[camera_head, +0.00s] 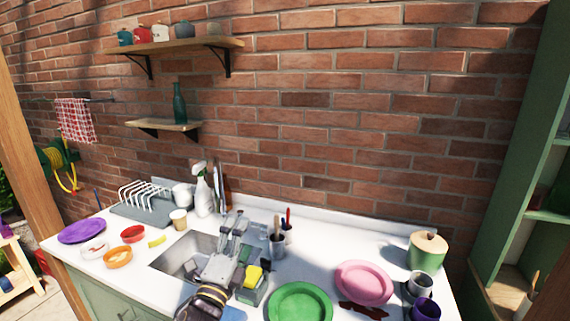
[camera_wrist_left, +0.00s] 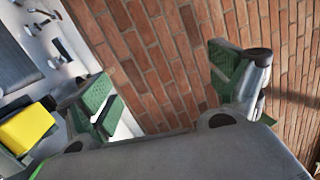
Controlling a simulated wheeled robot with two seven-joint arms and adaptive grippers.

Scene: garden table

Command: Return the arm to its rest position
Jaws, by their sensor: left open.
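My left arm (camera_head: 208,298) comes in from the bottom of the head view and reaches over the front of the sink. My left gripper (camera_head: 234,220) is above the sink's right part, its fingers pointing toward the brick wall. In the left wrist view the gripper (camera_wrist_left: 168,88) has its two green-padded fingers wide apart, with only brick wall between them. It holds nothing. My right gripper is in neither view.
The sink (camera_head: 170,262) is partly hidden by my arm. Close to my gripper are a yellow sponge (camera_head: 253,277) in a caddy, a utensil cup (camera_head: 277,245) and a spray bottle (camera_head: 203,195). A green plate (camera_head: 300,303) and pink plate (camera_head: 363,283) lie to the right.

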